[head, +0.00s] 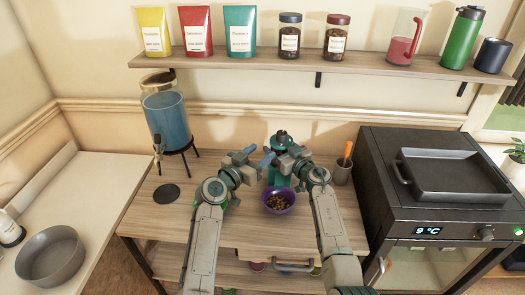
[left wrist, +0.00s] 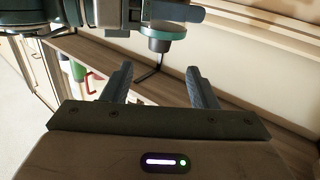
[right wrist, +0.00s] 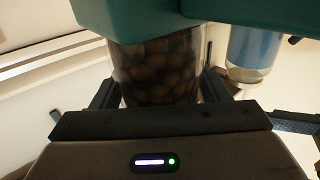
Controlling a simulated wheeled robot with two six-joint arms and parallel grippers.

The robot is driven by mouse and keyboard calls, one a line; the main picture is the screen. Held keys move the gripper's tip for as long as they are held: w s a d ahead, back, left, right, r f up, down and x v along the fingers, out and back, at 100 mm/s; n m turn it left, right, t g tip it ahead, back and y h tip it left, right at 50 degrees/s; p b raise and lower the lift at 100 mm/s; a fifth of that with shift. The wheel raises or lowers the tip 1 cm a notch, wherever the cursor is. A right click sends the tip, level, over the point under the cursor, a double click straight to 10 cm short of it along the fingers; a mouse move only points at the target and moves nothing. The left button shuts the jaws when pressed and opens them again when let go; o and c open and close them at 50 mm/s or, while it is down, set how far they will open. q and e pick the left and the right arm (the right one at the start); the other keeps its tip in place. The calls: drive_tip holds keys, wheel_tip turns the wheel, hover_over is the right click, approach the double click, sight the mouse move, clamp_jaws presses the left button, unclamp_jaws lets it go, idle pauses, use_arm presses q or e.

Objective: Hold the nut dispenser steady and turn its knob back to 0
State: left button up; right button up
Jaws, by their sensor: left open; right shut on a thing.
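The nut dispenser (head: 279,178) stands upright on the wooden table, with a teal body and a dark cap. The grippers partly hide it in the head view. In the right wrist view its clear jar (right wrist: 158,75) of brown nuts is between my right fingers, with teal parts above it in the picture. My right gripper (right wrist: 158,88) is shut on the jar. My left gripper (head: 257,157) is open just left of the dispenser; the left wrist view shows its fingers (left wrist: 158,82) apart with nothing between them. I cannot make out the knob or its setting.
A purple bowl (head: 278,202) of nuts sits in front of the dispenser. A blue drink dispenser (head: 167,118) stands at left, a grey cup (head: 342,172) at right, and a black oven (head: 430,205) beyond. A shelf (head: 250,63) hangs above. A round black coaster (head: 166,194) lies on the table.

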sight(282, 133)
use_arm(q)
drive_tip(key=w+a+n+g+h, duration=0.2)
drive_tip(key=n+h, duration=0.1)
drive_tip(key=n, duration=1.2)
drive_tip(key=w+a+n+g+h, duration=0.1)
drive_tip(key=n+g+h, duration=0.15)
drive_tip(key=n, duration=1.25)
drive_tip(key=shift+y, duration=0.25)
drive_tip(key=x, duration=1.1)
drive_tip(key=shift+w+d+r, duration=0.2)
drive_tip(key=shift+w+d, duration=0.05)
drive_tip(key=shift+d, duration=0.05)
